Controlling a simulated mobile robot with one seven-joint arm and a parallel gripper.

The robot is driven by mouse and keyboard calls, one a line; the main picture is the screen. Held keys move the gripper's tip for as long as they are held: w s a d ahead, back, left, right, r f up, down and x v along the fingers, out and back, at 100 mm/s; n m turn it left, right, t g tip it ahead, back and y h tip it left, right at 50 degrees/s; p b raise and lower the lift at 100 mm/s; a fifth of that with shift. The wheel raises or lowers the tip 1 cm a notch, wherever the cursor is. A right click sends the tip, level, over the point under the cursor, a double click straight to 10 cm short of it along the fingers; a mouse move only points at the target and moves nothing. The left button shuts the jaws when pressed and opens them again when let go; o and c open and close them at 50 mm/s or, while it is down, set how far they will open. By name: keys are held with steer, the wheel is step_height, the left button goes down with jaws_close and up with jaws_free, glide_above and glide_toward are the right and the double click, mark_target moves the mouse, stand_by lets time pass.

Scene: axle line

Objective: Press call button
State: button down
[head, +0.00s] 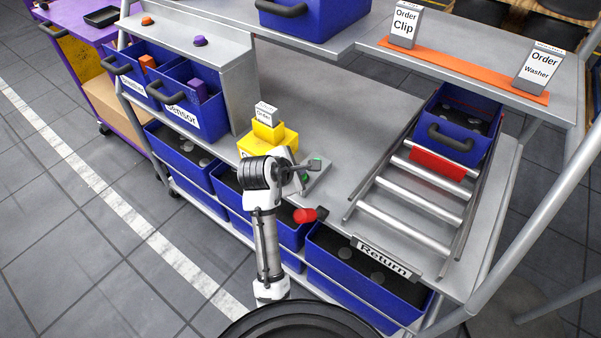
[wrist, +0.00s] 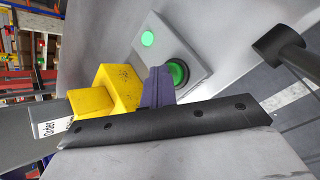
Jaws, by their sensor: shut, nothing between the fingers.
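The call button (wrist: 180,73) is a round green button in a dark ring on a sloped grey box (wrist: 187,48). A smaller, bright green round light (wrist: 147,39) sits on the same face. In the head view the box (head: 317,176) stands on the grey worktop just right of my gripper (head: 298,178). In the wrist view my gripper (wrist: 158,76) is shut and empty. Its purple-grey fingertips are at the button's left edge and overlap part of its ring. I cannot tell whether they touch the button.
A yellow block (head: 268,141) with an order card stands behind my gripper. A roller track (head: 410,205) with a blue bin (head: 460,125) lies to the right. A red-and-black piece (head: 305,215) is at the worktop's front edge. Blue bins (head: 365,275) sit below.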

steer(key=shift+f, duration=0.2)
stand_by(0.4)
steer(key=shift+f+p, duration=0.3)
steer(key=shift+p, duration=0.05)
steer(key=shift+f, duration=0.1)
steer(key=shift+s+r+p, duration=0.1)
steer(key=shift+r+p, duration=0.1)
steer(key=shift+p, duration=0.7)
step_height(320, 180, up, 5)
steer(key=p, duration=0.6)
steer(key=shift+r+b, duration=0.3)
steer(key=shift+r, duration=0.35)
